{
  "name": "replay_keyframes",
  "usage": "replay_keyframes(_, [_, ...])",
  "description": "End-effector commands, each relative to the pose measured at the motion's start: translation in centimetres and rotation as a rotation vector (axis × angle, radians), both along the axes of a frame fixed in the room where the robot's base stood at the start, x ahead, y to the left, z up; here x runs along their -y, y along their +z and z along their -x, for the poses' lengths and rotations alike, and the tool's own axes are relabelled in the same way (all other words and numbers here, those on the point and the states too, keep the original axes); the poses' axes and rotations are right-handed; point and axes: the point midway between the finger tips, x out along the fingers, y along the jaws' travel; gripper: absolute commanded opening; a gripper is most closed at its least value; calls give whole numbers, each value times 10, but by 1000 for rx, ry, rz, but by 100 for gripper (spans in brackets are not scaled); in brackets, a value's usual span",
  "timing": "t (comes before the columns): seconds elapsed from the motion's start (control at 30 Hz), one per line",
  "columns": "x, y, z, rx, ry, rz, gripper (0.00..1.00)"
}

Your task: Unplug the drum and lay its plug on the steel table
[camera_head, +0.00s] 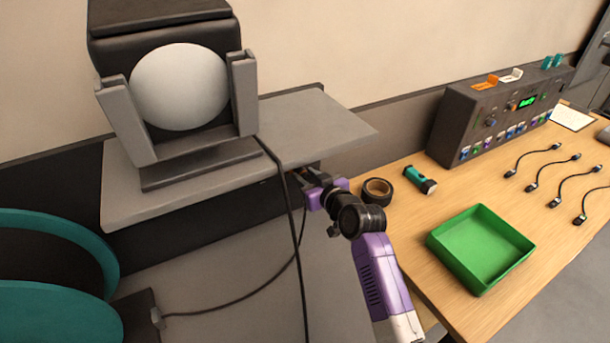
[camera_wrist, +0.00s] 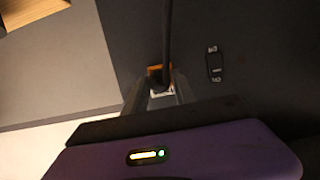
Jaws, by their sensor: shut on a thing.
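The teal drum (camera_head: 60,315) stands at the lower left in the head view, cut off by the frame edge. A dark cable (camera_head: 235,300) runs from the box beside it up toward my gripper. My gripper (camera_head: 308,178) is at the front right edge of the grey steel table (camera_head: 315,125), slightly below its top. In the wrist view my gripper (camera_wrist: 158,92) is shut on a small orange and white plug (camera_wrist: 155,72) with a dark cable rising from it. I cannot tell whether the plug is seated in a socket. A small dark outlet-like fitting (camera_wrist: 214,65) shows to its right.
A lamp (camera_head: 180,90) with a round white face stands on the steel table; its cable (camera_head: 292,220) hangs close to my gripper. The table's right part is bare. The wooden desk holds a tape roll (camera_head: 377,191), torch (camera_head: 420,180), green tray (camera_head: 480,248) and fader console (camera_head: 495,115).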

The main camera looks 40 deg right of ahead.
Motion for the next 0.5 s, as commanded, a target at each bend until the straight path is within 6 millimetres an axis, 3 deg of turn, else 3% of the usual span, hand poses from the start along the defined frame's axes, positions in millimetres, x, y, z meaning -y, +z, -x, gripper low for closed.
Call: replay_keyframes(0.5, [-7,1,23,-1,1,1,0])
